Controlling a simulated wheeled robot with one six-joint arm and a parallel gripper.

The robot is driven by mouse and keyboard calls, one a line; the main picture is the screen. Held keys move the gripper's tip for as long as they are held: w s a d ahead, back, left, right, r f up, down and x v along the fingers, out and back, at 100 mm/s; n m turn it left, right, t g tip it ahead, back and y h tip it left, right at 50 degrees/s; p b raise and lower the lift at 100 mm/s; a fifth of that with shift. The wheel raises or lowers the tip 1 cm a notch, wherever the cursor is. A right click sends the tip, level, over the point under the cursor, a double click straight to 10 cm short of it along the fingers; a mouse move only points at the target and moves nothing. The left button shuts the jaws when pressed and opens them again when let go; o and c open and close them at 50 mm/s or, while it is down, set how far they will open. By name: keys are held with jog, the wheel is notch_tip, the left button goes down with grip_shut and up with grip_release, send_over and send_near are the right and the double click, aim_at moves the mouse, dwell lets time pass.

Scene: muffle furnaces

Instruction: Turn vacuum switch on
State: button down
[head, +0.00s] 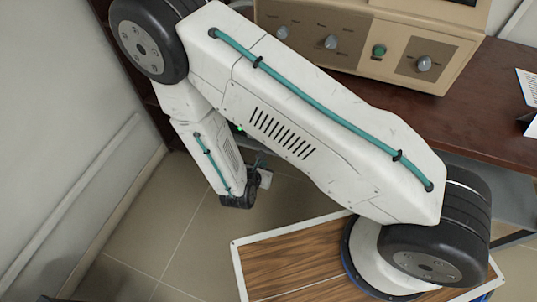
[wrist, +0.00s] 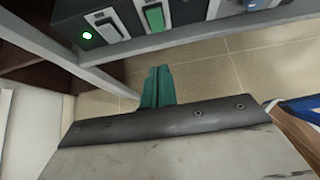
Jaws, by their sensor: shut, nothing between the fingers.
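A grey switch box (wrist: 70,14) with rocker switches shows at the top of the wrist view. It has a pale rocker (wrist: 105,20), a green rocker (wrist: 155,17) and another pale rocker at the top edge, partly cut off. A green lamp (wrist: 87,35) is lit at its left. No label is readable, so I cannot tell which one is the vacuum switch. My gripper (wrist: 157,72) has teal fingers shut together and empty, pointing toward the box just below the green rocker, apart from it. In the head view my arm hides most of the box.
A beige control unit (head: 395,60) with knobs and a green button sits on the dark wood desk (head: 480,110). Pale metal frame bars (wrist: 200,35) run below the switch box. A white wall is at the left. Tiled floor (head: 150,225) lies open below.

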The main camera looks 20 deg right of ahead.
jog(key=w+r+x, duration=0.1)
jog(key=x, duration=1.2)
jog(key=shift+d+r, duration=0.2)
jog(key=shift+d, duration=0.2)
